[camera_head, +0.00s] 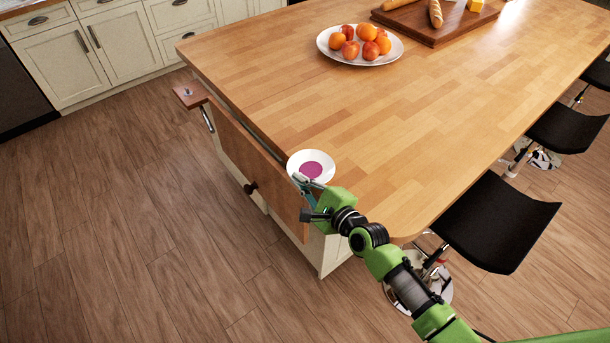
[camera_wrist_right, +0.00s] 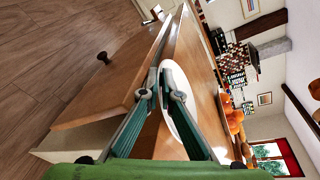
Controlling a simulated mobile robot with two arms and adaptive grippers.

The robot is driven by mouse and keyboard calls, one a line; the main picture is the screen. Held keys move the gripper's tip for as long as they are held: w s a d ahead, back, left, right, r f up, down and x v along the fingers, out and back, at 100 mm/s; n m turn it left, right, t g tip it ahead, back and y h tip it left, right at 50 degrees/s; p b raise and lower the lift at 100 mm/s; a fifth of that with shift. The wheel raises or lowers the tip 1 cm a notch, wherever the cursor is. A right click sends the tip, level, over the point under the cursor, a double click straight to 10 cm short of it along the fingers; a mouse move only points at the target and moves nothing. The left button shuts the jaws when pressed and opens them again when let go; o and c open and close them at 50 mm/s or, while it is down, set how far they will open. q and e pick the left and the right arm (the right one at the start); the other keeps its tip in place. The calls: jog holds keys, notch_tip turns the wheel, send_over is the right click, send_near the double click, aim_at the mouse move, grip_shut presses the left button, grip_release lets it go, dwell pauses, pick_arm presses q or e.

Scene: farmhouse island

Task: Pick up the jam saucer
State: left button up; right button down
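The jam saucer (camera_head: 316,158) is a white round dish with a magenta patch of jam in its middle. In the head view it is at the near left edge of the wooden island top (camera_head: 420,120). My right gripper (camera_head: 301,181) is at the saucer's near left rim. In the right wrist view the white saucer (camera_wrist_right: 184,122) shows edge-on, its rim between my two fingers (camera_wrist_right: 161,72). The fingertips are close together and look closed on the rim. I cannot tell whether the saucer is clear of the top. My left gripper is not in view.
A white plate of oranges and red fruit (camera_head: 345,60) and a bread board (camera_head: 450,25) stand further back on the island. A wooden panel with a dark knob (camera_head: 250,187) is on the island's left side. Black stools (camera_head: 495,222) line the right. The middle top is clear.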

jog(key=shift+r, duration=0.6)
jog(key=s+r, duration=1.1)
jog(key=s, duration=0.3)
jog(key=shift+d+r, duration=0.25)
jog(key=shift+r, duration=0.15)
